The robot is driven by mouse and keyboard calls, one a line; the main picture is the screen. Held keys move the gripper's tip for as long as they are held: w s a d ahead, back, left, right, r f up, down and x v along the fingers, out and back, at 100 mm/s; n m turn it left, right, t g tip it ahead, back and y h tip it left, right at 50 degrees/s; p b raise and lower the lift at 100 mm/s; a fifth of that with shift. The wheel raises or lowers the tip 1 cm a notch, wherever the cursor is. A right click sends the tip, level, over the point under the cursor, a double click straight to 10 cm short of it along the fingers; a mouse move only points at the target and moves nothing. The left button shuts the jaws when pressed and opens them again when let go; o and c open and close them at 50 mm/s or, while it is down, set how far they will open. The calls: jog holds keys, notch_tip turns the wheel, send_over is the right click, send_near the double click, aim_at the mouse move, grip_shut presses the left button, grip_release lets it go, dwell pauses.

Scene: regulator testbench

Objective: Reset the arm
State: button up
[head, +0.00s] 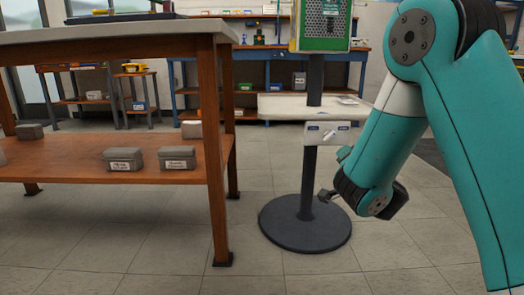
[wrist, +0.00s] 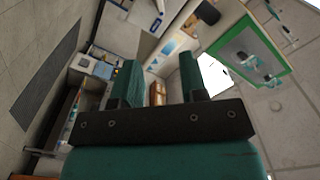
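My arm (head: 455,120), teal with black joints, comes in from the right in the head view and bends down. My gripper (head: 335,175) is at its lower end, in front of or beside the dark stand pole; the exact gap cannot be told. In the wrist view my gripper (wrist: 158,62) shows two teal fingers set well apart, with nothing held between them. The wrist view is strongly tilted.
A stand with a round black base (head: 305,224), a white shelf (head: 285,106) and a green-framed panel (head: 323,25) is close to my gripper. A wooden table (head: 100,38) with grey boxes (head: 177,157) below is at left. Tiled floor in front is clear.

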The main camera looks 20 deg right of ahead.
jog(key=s+a+r+n+g+y+p, duration=0.5)
jog(key=s+a+r+n+g+p, duration=0.5)
jog(key=s+a, duration=0.4)
jog(key=s+a+r+n+g+y+p, duration=0.4)
jog(key=s+a+r+n+g+p, duration=0.3)
jog(key=s+a+r+n+p, duration=0.7)
jog(key=s+d+r+m+p, duration=0.1)
jog(key=r+m+p, duration=0.1)
jog(key=r+p, duration=1.4)
jog(key=d+r+m+p, duration=0.2)
jog(key=r+p, duration=1.5)
jog(key=p, duration=0.1)
jog(key=shift+s+r+m, duration=0.2)
jog(key=shift+s+m, duration=0.1)
jog(key=shift+s, duration=0.05)
